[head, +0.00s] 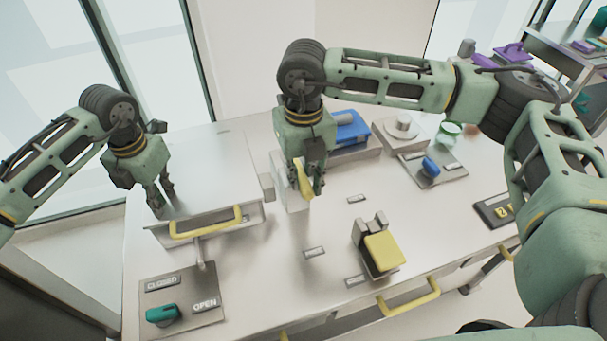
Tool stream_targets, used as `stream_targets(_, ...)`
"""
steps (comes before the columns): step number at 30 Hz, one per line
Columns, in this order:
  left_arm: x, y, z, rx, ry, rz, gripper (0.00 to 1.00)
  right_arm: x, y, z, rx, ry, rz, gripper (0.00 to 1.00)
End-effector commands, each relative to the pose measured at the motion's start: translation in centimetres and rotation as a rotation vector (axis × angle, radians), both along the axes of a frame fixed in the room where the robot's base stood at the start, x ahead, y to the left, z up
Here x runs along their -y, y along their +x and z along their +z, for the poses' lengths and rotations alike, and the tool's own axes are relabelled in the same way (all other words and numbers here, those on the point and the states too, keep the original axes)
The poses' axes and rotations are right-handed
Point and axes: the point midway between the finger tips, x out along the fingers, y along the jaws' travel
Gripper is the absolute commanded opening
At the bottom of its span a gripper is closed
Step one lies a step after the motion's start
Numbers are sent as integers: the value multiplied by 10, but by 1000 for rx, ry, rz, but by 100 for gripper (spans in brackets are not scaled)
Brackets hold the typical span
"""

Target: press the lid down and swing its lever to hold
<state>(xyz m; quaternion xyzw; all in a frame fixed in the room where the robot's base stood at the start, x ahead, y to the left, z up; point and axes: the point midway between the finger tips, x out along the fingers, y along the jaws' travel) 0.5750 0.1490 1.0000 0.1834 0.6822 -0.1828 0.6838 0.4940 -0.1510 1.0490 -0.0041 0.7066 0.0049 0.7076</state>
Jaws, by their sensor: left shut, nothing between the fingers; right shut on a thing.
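The lid appears to be the broad flat metal panel (215,170) at the left of the counter, with a yellow handle (207,224) along its front edge. My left gripper (163,198) points down at the panel's left part, shut and empty; its fingertips look close to or on the metal, and I cannot tell if they touch. The yellow lever (302,180) stands roughly upright beside a pale upright plate (290,193), right of the panel. My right gripper (314,190) is shut on the lever and hides part of it.
A plate with a teal knob (162,314) marked CLOSED and OPEN is at front left. A yellow block device (383,251) stands right of centre. Metal between the lever and yellow block is mostly clear.

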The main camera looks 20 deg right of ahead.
Motion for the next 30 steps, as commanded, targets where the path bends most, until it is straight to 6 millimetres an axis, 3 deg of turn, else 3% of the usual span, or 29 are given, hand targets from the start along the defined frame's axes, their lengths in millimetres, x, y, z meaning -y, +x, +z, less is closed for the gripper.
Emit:
stream_targets(11, -2, -1, -4, -5, 5, 2, 0, 16, 2, 0, 1, -1, 184, 0)
stream_targets(30, -2, -1, -4, -5, 5, 2, 0, 54, 24, 1, 3, -2, 785, 0)
